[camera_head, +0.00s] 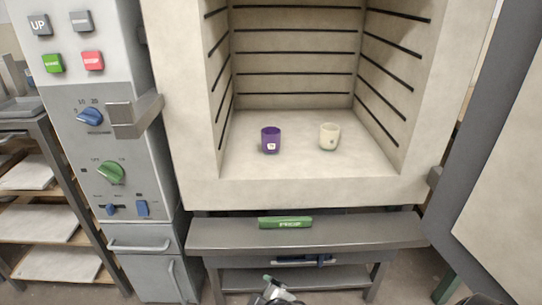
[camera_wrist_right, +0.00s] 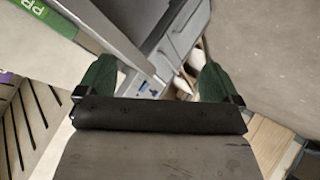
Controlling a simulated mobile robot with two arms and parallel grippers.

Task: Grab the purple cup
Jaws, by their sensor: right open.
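The purple cup (camera_head: 270,141) stands upright on the kiln floor (camera_head: 300,168), left of centre, with a small pale label on its front. A cream cup (camera_head: 329,137) stands apart to its right. In the right wrist view, my right gripper (camera_wrist_right: 156,82) shows two green fingers spread wide with no object held between them. A small purple patch at that view's left edge (camera_wrist_right: 5,76) may be the purple cup, but too little shows to be sure. Part of an arm of mine shows at the bottom of the head view, below and well away from the cups. My left gripper is not identifiable.
The kiln's side walls (camera_head: 195,110) and front sill (camera_head: 300,192) frame the cups. The open door (camera_head: 500,190) stands at right, and a control panel (camera_head: 100,150) at left. A green labelled bar (camera_head: 285,222) lies on the grey bench (camera_head: 220,234). The kiln floor around the cups is clear.

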